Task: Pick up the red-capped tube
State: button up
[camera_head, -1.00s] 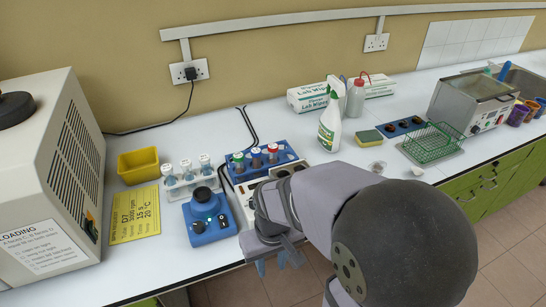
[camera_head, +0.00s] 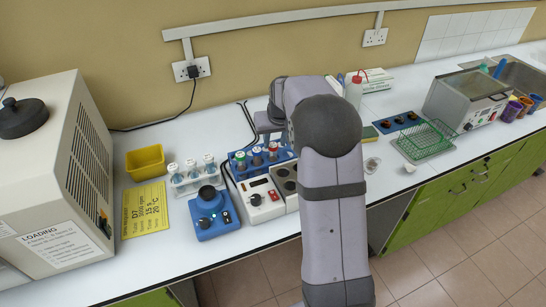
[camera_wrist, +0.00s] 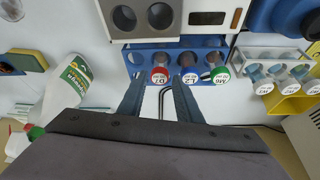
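The red-capped tube (camera_wrist: 160,75) stands in a blue rack (camera_wrist: 140,56); its white cap top has a partly legible label. In the head view the red cap (camera_head: 273,147) is at the right of a row of three, in the blue rack (camera_head: 286,155). A blue-capped tube (camera_wrist: 190,79) and a green-capped tube (camera_wrist: 219,76) stand beside it. My gripper (camera_wrist: 157,86) is open and empty. Its fingers lie apart, roughly in line with the red cap in the wrist view, not visibly touching it. The height gap is hard to tell.
A white rack with several tubes (camera_head: 192,177) stands left of the blue rack. A blue device (camera_head: 213,222) and a white device with dark wells (camera_head: 262,212) are in front.

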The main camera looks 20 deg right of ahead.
aim_at(274, 147)
jog(key=shift+p+x, duration=1.4)
jog(key=shift+x, duration=2.2)
jog(key=c, duration=0.7)
